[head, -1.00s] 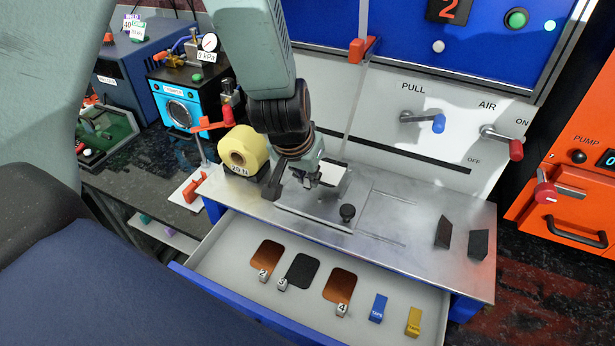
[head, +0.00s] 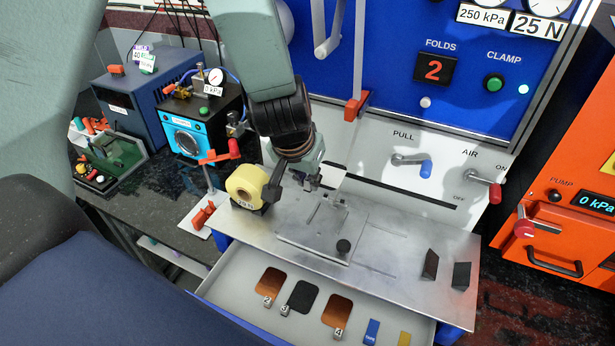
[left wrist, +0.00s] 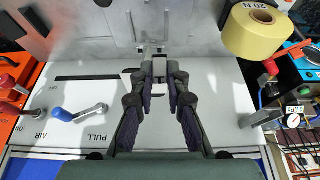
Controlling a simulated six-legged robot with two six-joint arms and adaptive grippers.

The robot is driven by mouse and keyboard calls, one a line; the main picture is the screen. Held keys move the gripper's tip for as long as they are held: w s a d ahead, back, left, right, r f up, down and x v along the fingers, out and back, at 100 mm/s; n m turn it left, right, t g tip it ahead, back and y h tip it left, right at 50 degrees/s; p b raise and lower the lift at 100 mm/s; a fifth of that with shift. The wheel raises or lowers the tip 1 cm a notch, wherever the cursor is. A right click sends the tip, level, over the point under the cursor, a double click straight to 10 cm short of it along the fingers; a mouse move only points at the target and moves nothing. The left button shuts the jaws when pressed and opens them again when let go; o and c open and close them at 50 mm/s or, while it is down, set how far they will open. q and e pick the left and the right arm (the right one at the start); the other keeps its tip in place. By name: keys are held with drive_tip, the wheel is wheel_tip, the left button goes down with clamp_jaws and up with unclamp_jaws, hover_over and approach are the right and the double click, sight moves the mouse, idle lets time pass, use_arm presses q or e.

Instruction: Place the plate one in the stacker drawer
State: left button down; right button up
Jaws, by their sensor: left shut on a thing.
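My left gripper (head: 310,180) is shut on a thin pale plate (head: 335,172), seen in the head view just right of the fingertips. It is above the metal fixture (head: 318,225) on the steel worktop. No number shows on the plate, and its outline blends with the white panel behind. The left wrist view shows the same fingers (left wrist: 160,72) close together; the plate is hard to make out there. The drawer (head: 235,268) below the worktop is open. In it lie two copper plates (head: 271,281) (head: 337,310) and a black plate (head: 303,296), with tags 2, 4 and 3. My right gripper is not seen.
A yellow tape roll (head: 246,184) stands left of the gripper. Blue (head: 371,331) and yellow (head: 404,338) tabs lie in the drawer. Two dark wedges (head: 461,275) stand on the worktop's right. PULL (head: 425,166) and AIR (head: 495,192) levers project from the white back panel.

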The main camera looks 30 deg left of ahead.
use_arm(q)
drive_tip(key=shift+r+p, duration=0.65)
drive_tip(key=shift+r, duration=0.65)
